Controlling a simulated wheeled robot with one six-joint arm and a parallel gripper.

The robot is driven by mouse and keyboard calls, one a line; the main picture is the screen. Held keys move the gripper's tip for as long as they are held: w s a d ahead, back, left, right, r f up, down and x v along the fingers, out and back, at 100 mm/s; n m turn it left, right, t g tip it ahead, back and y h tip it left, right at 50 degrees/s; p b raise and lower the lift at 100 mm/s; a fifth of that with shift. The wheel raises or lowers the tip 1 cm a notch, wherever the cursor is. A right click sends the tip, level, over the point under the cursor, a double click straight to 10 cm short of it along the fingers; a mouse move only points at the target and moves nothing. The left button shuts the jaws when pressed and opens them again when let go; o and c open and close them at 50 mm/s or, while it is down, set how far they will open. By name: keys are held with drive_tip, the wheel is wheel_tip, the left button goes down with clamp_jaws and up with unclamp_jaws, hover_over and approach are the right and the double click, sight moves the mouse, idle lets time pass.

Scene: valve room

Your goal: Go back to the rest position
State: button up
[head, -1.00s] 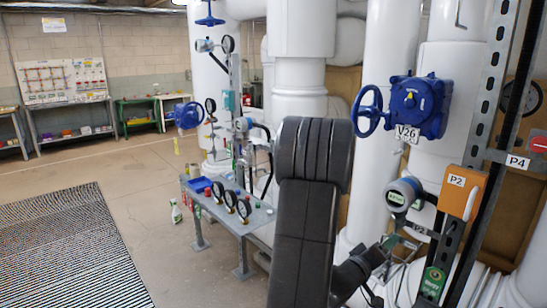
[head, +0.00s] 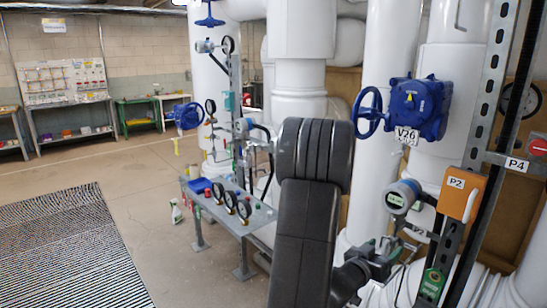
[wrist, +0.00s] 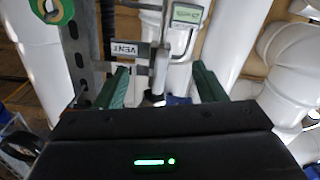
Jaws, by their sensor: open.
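My gripper (wrist: 160,82) is open, with its two green fingers spread apart in the wrist view. Nothing is held. In the head view, my gripper (head: 388,247) is small and partly hidden among the fittings below the round digital gauge (head: 402,195).
A blue valve actuator tagged V26 (head: 417,108) is on the white pipes above. An orange box tagged P2 (head: 462,194) and a slotted metal upright (head: 490,80) stand at right. A gauge bench (head: 250,222) is at left. The floor (head: 140,215) is open beyond it.

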drive_tip(key=shift+m, duration=0.8)
drive_tip(key=shift+a+r, duration=0.1)
